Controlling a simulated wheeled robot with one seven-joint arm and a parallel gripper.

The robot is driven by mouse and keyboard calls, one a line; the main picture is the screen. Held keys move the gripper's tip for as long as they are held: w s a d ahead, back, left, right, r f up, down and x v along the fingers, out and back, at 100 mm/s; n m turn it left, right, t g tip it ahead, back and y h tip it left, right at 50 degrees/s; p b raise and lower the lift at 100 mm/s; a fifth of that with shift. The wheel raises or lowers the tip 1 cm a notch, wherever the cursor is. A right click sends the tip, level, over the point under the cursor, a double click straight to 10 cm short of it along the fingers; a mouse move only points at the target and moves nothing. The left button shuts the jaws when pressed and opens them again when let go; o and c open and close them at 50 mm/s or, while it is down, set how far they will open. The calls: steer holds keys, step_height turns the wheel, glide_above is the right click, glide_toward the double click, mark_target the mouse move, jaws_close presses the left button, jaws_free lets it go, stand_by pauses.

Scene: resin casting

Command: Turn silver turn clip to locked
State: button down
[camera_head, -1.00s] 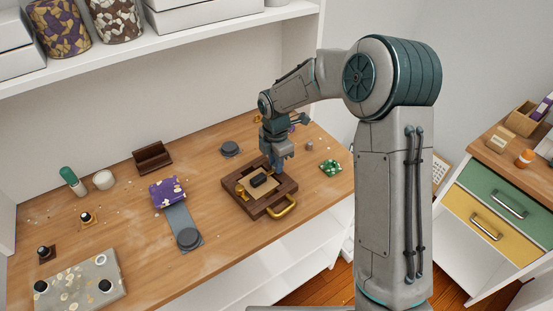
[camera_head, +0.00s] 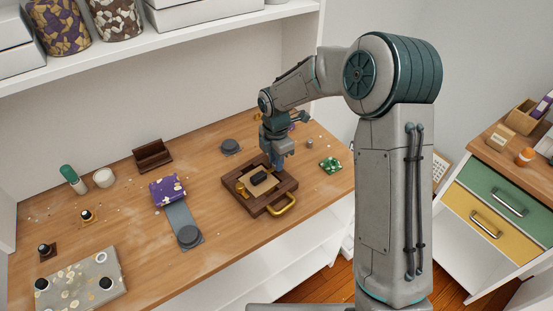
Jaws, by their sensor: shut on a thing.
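A dark wooden frame (camera_head: 267,209) lies on the workbench, with a tan panel and a small black block (camera_head: 259,178) inside it. A gold turn clip (camera_head: 240,190) sits on its left side and a gold handle (camera_head: 284,207) is at its front right. My gripper (camera_head: 280,166) points down at the frame's back right side, its fingers closed low at the rim. The silver turn clip is hidden at the fingertips, so its angle cannot be told.
A purple patterned block (camera_head: 167,191) and a grey strip with a round knob (camera_head: 188,236) lie left of the frame. A grey disc (camera_head: 230,147) is behind it. A green patterned piece (camera_head: 330,165) lies to the right. A shelf (camera_head: 170,45) overhangs the back.

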stand_by(0.4)
steer(key=c, duration=1.2)
jaws_free()
steer(key=shift+c, duration=0.2)
steer(key=shift+r, duration=0.1)
step_height(320, 180, up, 14)
steer(key=shift+f, duration=0.2)
